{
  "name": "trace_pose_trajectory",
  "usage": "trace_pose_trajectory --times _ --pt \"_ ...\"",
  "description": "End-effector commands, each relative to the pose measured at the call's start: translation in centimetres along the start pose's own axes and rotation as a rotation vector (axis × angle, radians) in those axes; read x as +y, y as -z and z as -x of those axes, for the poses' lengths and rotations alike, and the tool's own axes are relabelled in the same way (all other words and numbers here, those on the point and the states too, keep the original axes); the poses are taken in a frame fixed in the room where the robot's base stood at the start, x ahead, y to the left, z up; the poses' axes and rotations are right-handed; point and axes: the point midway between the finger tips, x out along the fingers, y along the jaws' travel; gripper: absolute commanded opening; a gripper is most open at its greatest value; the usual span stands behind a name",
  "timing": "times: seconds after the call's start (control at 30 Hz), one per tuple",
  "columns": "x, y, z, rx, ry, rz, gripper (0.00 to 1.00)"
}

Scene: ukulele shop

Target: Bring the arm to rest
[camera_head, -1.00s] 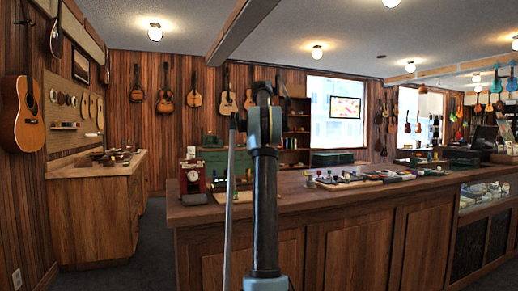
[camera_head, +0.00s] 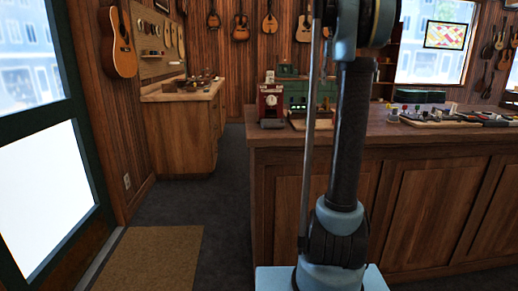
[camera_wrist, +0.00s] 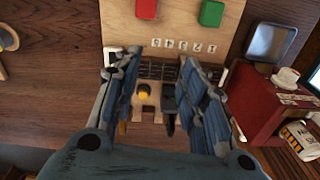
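My arm (camera_head: 345,140) stands upright in front of the counter in the head view, its upper end cut off by the top edge. My gripper (camera_wrist: 158,62) shows in the wrist view with its two fingers spread apart. Nothing is visibly held between them. Beyond the fingers is a wooden board (camera_wrist: 185,22) with a red block (camera_wrist: 146,9), a green block (camera_wrist: 212,13), a row of digits and a small yellow knob (camera_wrist: 144,91). The fingers partly cover the board. My gripper is not clearly visible in the head view.
A long wooden counter (camera_head: 275,190) stands close ahead, carrying a red machine (camera_head: 270,101). A white cup (camera_wrist: 285,78) shows on the machine in the wrist view. Dark floor (camera_head: 215,215) is open left of the counter. A mat (camera_head: 150,258) lies by the glazed door (camera_head: 40,150).

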Motion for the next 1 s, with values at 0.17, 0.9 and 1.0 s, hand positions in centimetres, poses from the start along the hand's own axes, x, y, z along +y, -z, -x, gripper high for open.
trace_pose_trajectory --times 0.17,0.9,1.0 --pt "-2.1 -4.9 -2.3 0.018 -0.006 0.010 0.39" --pt "-7.5 -25.3 -18.2 0.091 -0.022 0.044 0.39" --pt "-7.9 -28.0 -21.1 0.101 -0.024 0.049 0.39"
